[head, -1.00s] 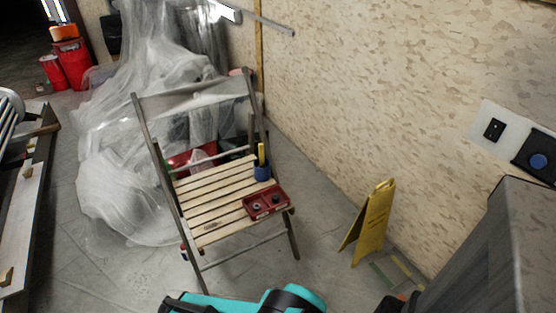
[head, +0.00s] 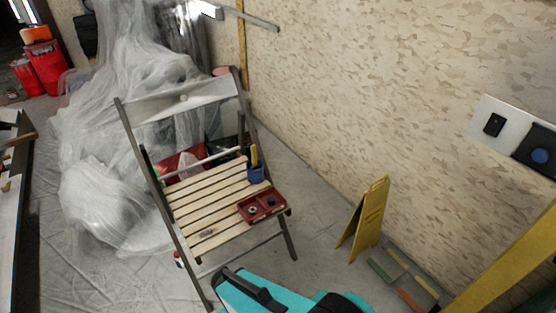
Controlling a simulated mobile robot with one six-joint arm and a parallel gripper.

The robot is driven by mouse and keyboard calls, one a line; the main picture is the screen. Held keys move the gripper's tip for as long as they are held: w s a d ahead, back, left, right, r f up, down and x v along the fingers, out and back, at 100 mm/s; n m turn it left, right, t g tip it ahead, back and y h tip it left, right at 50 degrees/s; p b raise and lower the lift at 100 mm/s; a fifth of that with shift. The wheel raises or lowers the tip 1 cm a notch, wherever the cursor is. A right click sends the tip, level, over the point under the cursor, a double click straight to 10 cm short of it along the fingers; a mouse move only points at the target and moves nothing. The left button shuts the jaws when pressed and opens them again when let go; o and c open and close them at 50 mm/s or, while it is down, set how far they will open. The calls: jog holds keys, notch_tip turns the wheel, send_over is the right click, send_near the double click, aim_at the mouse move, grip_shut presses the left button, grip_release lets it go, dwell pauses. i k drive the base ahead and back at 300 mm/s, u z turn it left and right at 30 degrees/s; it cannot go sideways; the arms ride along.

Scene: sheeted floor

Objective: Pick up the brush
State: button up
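A wooden slatted folding chair (head: 190,203) stands on the sheeted floor. A blue cup (head: 256,174) at the back right of its seat holds an upright yellow-handled item (head: 254,155), which may be the brush; its lower end is hidden in the cup. A small dark item (head: 207,232) lies at the seat's front left, too small to identify. A red tray (head: 250,212) with small round dark pieces sits at the seat's right. My teal and black arm shows at the bottom edge, in front of the chair. My gripper's fingertips are not visible.
A yellow folding floor sign (head: 366,220) stands right of the chair, near the wall. Plastic sheeting (head: 100,190) is heaped behind and left of the chair. Colored strips (head: 405,283) lie on the floor at lower right, beside a yellow beam (head: 510,265). Floor between chair and sign is open.

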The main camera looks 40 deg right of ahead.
aim_at(255, 166)
jog(key=z, duration=0.9)
jog(key=k, duration=0.95)
jog(key=i, duration=0.9)
